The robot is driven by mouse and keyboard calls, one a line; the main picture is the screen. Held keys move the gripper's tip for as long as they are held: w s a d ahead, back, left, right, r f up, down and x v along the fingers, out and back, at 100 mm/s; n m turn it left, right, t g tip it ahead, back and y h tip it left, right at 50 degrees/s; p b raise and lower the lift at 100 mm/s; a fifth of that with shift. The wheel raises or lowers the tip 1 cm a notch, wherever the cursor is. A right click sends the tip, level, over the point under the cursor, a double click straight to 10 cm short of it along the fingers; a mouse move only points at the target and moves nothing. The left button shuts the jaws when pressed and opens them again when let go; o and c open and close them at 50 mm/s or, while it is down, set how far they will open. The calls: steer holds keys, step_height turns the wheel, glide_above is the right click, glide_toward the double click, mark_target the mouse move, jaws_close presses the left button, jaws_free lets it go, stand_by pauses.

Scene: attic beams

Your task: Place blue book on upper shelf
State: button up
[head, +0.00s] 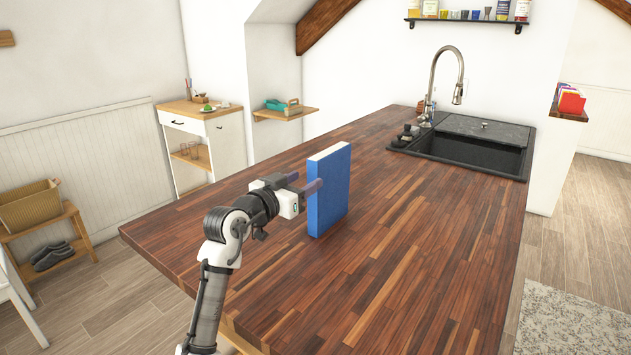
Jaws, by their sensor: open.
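My gripper (304,186) is open at the left side of the book. One finger overlaps the book's left edge in the picture; I cannot tell whether it touches. A dark wall shelf (466,22) holding several jars and bottles hangs high on the back wall. A small wooden wall shelf (287,114) with a teal item and a basket is lower, at the left.
The wooden counter (420,245) is clear around the book. A black sink (470,145) with a tall faucet (447,75) is at its far right end. A white cabinet (205,145) stands behind at the left.

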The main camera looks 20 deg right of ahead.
steer(key=shift+b+v, duration=0.3)
steer(key=shift+v, duration=1.45)
